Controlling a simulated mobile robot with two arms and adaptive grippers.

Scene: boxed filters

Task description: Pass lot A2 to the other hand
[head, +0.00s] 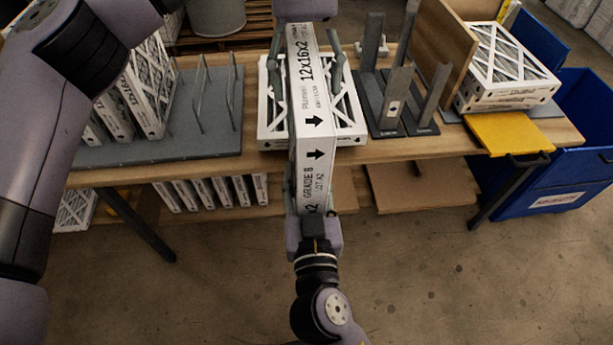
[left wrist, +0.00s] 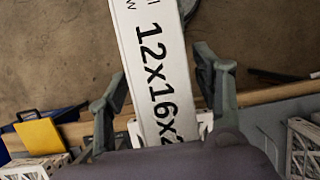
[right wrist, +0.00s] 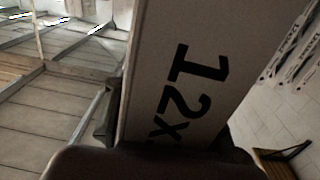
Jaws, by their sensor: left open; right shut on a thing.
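The lot A2 filter (head: 318,130) is a white box-edged filter with black print, "12x16x2", "GRADE 8" and "LOT A2". It is held edge-up above the table, its length running away from me. My right gripper (head: 311,195) is shut on its near end. My left gripper (head: 306,45) is at the far end, open, with one finger on each side of the filter. In the left wrist view the filter (left wrist: 158,70) lies between the spread fingers, with gaps beside it. The right wrist view shows the filter (right wrist: 190,80) close up.
Another white filter (head: 270,128) lies flat on the wooden table below. A grey rack (head: 215,135) with upright filters stands left. Grey upright holders (head: 395,105), a wooden panel (head: 440,50), stacked filters (head: 505,70), a yellow plate (head: 508,133) and blue bins (head: 590,120) are right.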

